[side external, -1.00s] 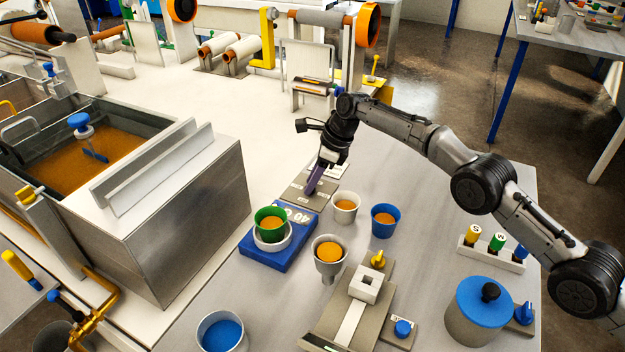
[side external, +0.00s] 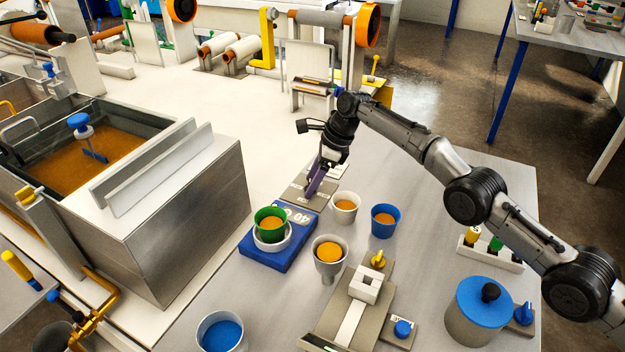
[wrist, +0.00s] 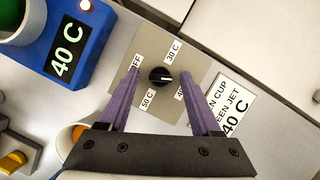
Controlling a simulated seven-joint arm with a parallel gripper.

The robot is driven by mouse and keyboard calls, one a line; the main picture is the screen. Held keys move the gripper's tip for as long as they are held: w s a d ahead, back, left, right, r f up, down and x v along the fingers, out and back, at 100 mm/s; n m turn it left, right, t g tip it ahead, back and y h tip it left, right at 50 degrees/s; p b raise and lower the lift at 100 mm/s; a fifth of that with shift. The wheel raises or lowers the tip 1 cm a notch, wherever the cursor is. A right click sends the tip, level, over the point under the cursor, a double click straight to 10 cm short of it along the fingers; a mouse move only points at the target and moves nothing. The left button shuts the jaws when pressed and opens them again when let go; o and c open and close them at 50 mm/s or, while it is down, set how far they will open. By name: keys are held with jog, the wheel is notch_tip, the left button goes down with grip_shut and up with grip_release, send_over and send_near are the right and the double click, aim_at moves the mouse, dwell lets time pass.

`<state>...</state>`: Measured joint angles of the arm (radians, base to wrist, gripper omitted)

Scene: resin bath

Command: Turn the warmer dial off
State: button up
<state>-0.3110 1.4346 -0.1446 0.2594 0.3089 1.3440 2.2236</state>
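The warmer dial is a small black knob (wrist: 158,77) with a white mark pointing roughly right, on a beige plate (wrist: 146,48). Its labels read OFF, 30 C, 50 C and a partly covered one. My gripper (wrist: 160,75) is open, with its purple fingers on either side of the knob and gaps to it. In the side view my gripper (side external: 311,193) points down at the plate, hiding the knob. The blue warmer (side external: 282,262) holds a green cup (side external: 268,213) in a white ring. Its display (wrist: 68,47) reads 40 C, and a lamp (wrist: 85,5) glows.
A white cup (side external: 344,217), a blue cup (side external: 385,233) and a funnel-shaped cup (side external: 329,268) stand near the warmer. A label card (wrist: 232,103) lies right of the dial plate in the wrist view. A large metal bath (side external: 190,215) is at left.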

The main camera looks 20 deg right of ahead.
jog(key=v, duration=1.3)
jog(key=shift+r, duration=0.35)
jog(key=shift+d, duration=0.15)
